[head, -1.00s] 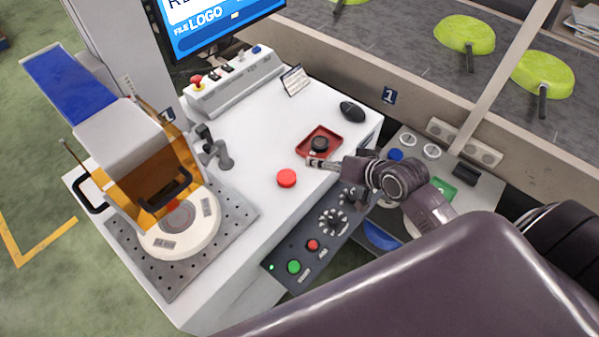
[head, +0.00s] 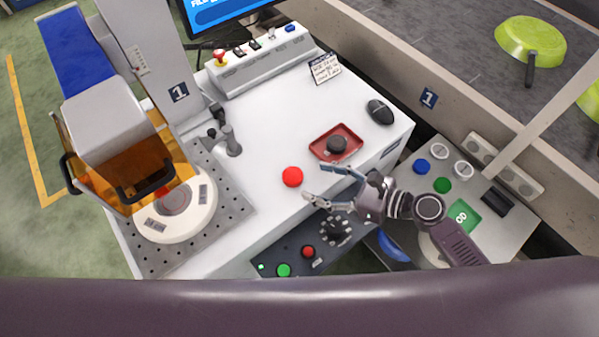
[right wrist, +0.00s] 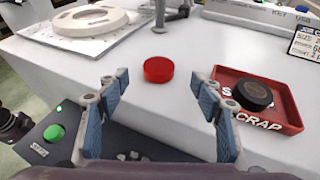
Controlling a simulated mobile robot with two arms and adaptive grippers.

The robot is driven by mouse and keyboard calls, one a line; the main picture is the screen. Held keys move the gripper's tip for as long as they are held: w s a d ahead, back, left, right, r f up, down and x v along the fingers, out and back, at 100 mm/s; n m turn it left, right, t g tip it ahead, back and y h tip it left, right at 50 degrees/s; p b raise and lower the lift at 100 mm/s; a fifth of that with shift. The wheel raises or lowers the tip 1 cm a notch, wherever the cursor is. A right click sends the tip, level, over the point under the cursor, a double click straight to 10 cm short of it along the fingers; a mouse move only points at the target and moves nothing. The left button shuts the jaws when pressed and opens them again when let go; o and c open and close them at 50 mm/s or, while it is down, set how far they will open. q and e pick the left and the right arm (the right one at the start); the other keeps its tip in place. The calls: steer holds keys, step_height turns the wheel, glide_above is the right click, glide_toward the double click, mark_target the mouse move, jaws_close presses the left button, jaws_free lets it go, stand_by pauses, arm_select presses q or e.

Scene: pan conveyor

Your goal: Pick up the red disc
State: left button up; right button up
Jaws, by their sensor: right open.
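The red disc (head: 292,177) lies flat on the white tabletop, left of the red scrap tray. In the right wrist view the red disc (right wrist: 158,69) is ahead of and between the two fingers, with clear table around it. My right gripper (head: 318,181) is open and empty near the table's front edge, to the right of the disc and apart from it. Its two blue-padded fingers also show in the right wrist view (right wrist: 158,100). My left gripper is not in view.
The red scrap tray (head: 315,148) holds a black disc (head: 337,144). A black mouse (head: 380,111) lies at the right. A control panel with a green button (head: 284,270) is below the front edge. A machine with a round white plate (head: 203,209) stands left. Table behind the disc is free.

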mark_target(291, 174)
steer(key=p+x, duration=0.1)
steer(key=x, duration=0.6)
steer(key=shift+s, duration=0.1)
steer(key=c, duration=1.2)
steer(key=shift+c, duration=0.6)
steer(key=shift+r, duration=0.1)
